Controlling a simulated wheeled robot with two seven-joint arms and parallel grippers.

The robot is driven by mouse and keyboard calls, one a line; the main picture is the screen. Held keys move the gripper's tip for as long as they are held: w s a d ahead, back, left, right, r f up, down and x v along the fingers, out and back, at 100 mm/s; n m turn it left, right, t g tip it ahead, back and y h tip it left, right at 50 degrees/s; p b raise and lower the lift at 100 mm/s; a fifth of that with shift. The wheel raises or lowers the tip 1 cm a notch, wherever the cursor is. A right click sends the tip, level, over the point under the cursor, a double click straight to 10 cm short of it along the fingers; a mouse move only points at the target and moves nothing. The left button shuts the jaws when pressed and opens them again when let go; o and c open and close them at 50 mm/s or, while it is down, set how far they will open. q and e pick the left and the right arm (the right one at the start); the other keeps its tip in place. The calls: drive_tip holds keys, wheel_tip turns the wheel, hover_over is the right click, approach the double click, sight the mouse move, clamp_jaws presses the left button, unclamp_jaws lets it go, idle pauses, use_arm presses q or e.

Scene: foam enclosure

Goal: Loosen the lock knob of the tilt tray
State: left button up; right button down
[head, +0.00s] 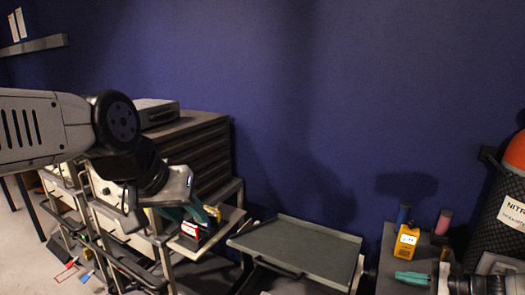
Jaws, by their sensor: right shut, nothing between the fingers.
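The tilt tray is most likely the flat grey-green tray (300,249) at the lower centre, with a raised rim and a rail along its front. I cannot make out its lock knob. My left gripper (190,211), with teal fingers, is left of the tray, over a cart shelf and close to small red and yellow items. Whether it is open or shut is unclear. My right gripper (408,278) is at the lower right, shut and empty, right of the tray and apart from it.
A red-and-white item (191,230) sits on the cart shelf below my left gripper. A yellow device (407,240) stands on a grey surface at right, near a blue and a pink cylinder (444,221). An orange tank (515,152) is at the right edge. The tray top is bare.

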sight(381, 282)
drive_tip(key=shift+w+a, duration=0.55)
drive_tip(key=shift+a, duration=0.45)
drive_tip(key=shift+w+a, duration=0.5)
drive_tip(key=shift+a, duration=0.45)
drive_tip(key=shift+w+a, duration=0.55)
drive_tip(key=shift+a, duration=0.45)
drive_tip(key=shift+f, duration=0.2)
drive_tip(key=shift+s+a+f, duration=0.1)
drive_tip(key=shift+s, duration=0.15)
drive_tip(key=shift+s+a+f, duration=0.2)
drive_tip(key=shift+s+f, duration=0.05)
drive_tip(key=shift+s, duration=0.2)
drive_tip(key=shift+s+r, duration=0.25)
drive_tip(key=shift+s+d, duration=0.45)
drive_tip(key=shift+d, duration=0.4)
drive_tip(key=shift+s+d, duration=0.45)
drive_tip(key=shift+d, duration=0.35)
drive_tip(key=shift+s+d, duration=0.45)
drive_tip(key=shift+d, duration=0.4)
